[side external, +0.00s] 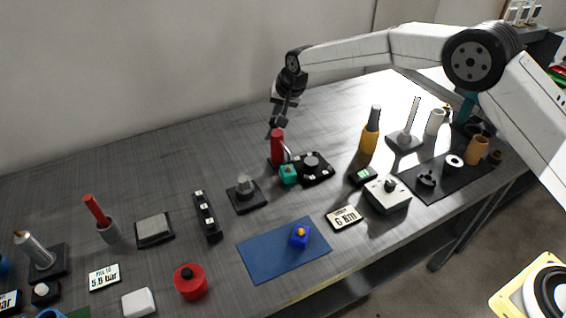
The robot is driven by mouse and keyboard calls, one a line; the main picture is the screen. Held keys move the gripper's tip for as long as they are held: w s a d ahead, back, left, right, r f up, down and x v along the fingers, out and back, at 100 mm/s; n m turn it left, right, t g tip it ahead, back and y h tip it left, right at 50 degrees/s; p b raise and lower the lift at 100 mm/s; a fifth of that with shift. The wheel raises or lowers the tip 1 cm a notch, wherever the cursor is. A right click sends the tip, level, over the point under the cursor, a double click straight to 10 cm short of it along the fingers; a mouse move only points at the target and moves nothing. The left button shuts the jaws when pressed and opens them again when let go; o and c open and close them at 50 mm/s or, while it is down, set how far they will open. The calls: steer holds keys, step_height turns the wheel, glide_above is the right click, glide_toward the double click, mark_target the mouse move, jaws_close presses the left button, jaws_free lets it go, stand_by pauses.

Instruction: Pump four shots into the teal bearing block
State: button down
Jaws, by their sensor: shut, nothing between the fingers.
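The teal bearing block (288,175) sits on the grey table near the middle of the side view. A red upright cylinder with a dark base (277,148), which looks like the pump, stands right behind it, with a thin pale spout reaching down toward the block. Whether the spout touches the block is too small to tell. My gripper (273,128) points down just above the top of the red cylinder, shut and empty. Whether its fingertips touch the cylinder's top cannot be told.
A black fixture (313,167) stands right beside the block, and a dark square base with a grey knob (246,193) is at front left. An orange bottle (369,138) stands to the right.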

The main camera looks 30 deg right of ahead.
steer(key=shift+s+f, duration=0.25)
steer(key=shift+s, duration=0.25)
steer(key=s+f+t, duration=0.1)
steer(key=s+f, duration=0.6)
steer(key=f, duration=0.2)
steer(key=shift+s+f, duration=0.35)
steer(key=shift+f, duration=0.05)
stand_by(1.1)
stand_by(0.3)
steer(key=shift+s+r, duration=0.1)
steer(key=a+v, duration=0.1)
steer(key=v, duration=0.7)
steer(key=shift+w+d+r+t, duration=0.2)
steer(key=shift+d+r+t, duration=0.1)
steer(key=shift+d, duration=0.15)
stand_by(0.4)
